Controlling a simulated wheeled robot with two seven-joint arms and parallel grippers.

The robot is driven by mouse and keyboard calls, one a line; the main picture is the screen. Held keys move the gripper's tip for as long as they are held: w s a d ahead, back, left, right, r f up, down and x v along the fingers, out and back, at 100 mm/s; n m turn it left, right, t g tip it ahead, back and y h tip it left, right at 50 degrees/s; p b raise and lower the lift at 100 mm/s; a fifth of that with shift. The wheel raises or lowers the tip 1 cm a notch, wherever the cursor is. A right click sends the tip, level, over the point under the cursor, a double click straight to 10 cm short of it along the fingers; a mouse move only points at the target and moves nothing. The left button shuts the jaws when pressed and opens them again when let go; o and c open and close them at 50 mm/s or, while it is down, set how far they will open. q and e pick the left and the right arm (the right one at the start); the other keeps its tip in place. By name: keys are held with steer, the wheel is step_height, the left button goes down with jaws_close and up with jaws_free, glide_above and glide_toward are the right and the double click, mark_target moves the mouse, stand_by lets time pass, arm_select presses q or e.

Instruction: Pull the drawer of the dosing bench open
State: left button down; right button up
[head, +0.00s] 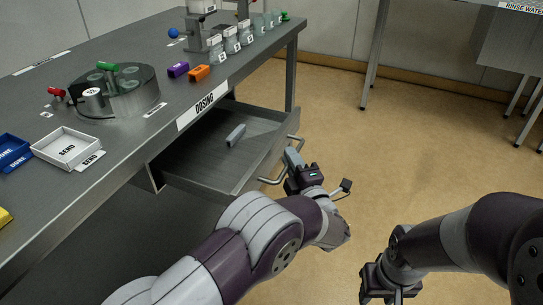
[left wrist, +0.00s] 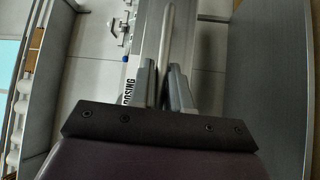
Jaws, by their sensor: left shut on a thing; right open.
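The dosing bench (head: 125,125) is a grey table with a "DOSING" label on its front edge. Its drawer (head: 180,175) stands out from under the top, open, with a small grey block (head: 236,135) lying inside. A bar handle (head: 270,181) runs along the drawer front. My left gripper (head: 292,160) is at the drawer front, shut on the handle; in the left wrist view the bar (left wrist: 167,45) passes between the fingers (left wrist: 163,85). My right gripper (head: 390,292) is low at the bottom right, apart from the bench, its fingertips partly cut off by the picture edge.
The floor (head: 345,140) right of the drawer is clear. Another table (head: 512,45) stands at the back right.

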arm_select(q)
steer(key=shift+s+d+f, duration=0.1)
steer(key=shift+s+d, duration=0.1)
steer(key=shift+d, duration=0.35)
steer(key=shift+s+d, duration=0.2)
steer(key=shift+d, duration=0.3)
arm_select(e)
steer(key=shift+f, duration=0.15)
arm_select(q)
steer(key=c, duration=1.2)
jaws_free()
arm_select(e)
steer(key=shift+s+f, duration=0.1)
